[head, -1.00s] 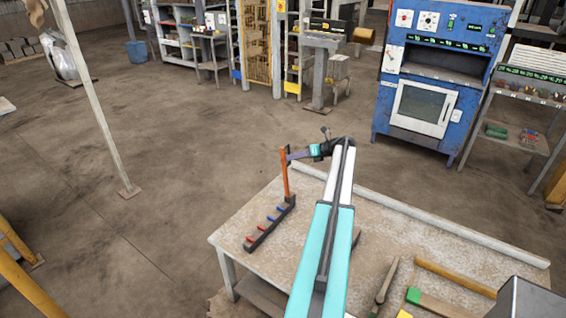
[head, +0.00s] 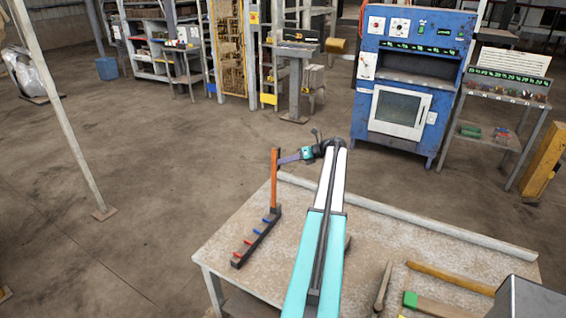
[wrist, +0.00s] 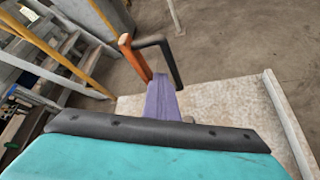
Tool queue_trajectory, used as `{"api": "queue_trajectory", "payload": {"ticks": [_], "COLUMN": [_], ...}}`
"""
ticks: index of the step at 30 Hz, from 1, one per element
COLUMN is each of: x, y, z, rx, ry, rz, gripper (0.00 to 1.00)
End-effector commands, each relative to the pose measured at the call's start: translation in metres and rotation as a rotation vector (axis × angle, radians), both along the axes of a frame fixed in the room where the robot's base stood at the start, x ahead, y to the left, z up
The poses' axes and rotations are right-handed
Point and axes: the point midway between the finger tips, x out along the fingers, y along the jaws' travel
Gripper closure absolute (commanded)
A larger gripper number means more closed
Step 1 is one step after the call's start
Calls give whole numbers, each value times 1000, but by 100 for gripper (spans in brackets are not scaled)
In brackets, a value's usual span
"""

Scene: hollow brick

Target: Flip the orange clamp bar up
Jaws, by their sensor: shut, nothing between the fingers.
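The orange clamp bar (head: 274,178) stands upright at the far end of a dark base rail (head: 258,238), which lies on the workbench and carries small red and blue pieces. In the wrist view the orange bar (wrist: 136,58) rises just beyond my fingers, with a dark bent bar (wrist: 172,62) joined near its top. My gripper (head: 281,161), with purple fingers, is shut and empty. Its tip is beside the upper part of the orange bar, on the right in the head view. The fingers also show in the wrist view (wrist: 160,82). I cannot tell whether they touch the bar.
The workbench (head: 225,255) has a raised strip along its back edge. A wooden handle (head: 450,278), a hand tool (head: 383,287) and a green-ended block (head: 440,304) lie at front right. A blue machine (head: 408,85) stands behind; the floor to the left is open.

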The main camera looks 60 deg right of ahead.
Motion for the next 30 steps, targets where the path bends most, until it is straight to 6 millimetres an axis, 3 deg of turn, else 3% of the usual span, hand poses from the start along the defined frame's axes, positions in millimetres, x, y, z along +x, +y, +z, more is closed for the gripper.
{"api": "queue_trajectory", "payload": {"ticks": [11,30], "x": [-5,-85], "y": [0,-33], "z": [4,43], "rx": [0,0], "ry": [-1,-2], "rz": [4,1], "gripper": [100,100]}}
